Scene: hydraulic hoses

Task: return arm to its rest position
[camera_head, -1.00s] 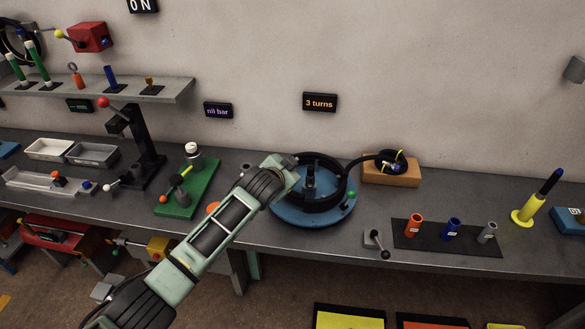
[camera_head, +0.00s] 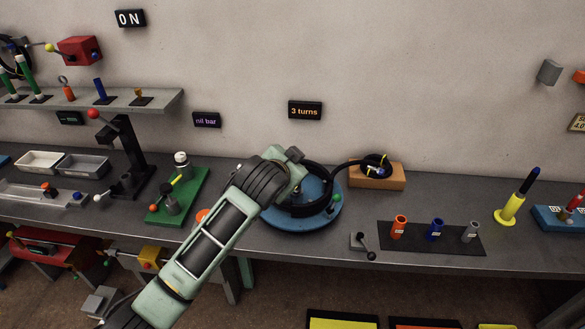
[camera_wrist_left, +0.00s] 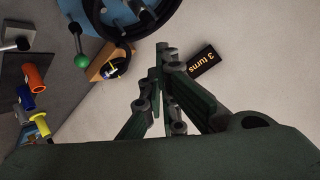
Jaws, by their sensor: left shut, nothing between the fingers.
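My left arm (camera_head: 220,230) comes in from the lower left of the head view. Its wrist end (camera_head: 285,165) is in front of the blue round base (camera_head: 310,222) with a black coiled hose (camera_head: 323,172), and hides part of both. The fingers cannot be made out in the head view. In the left wrist view my left gripper (camera_wrist_left: 163,55) is shut, with the fingertips together and nothing between them. Behind it are the wall and the "3 turns" sign (camera_wrist_left: 200,68). My right gripper is in neither view.
Right of the base are a wooden block (camera_head: 378,178), a small lever (camera_head: 362,246) and a dark mat with orange (camera_head: 399,228), blue and grey cups. A green board with valve parts (camera_head: 180,200) and a black stand (camera_head: 130,155) are to the left. The bench front between lever and mat is narrow.

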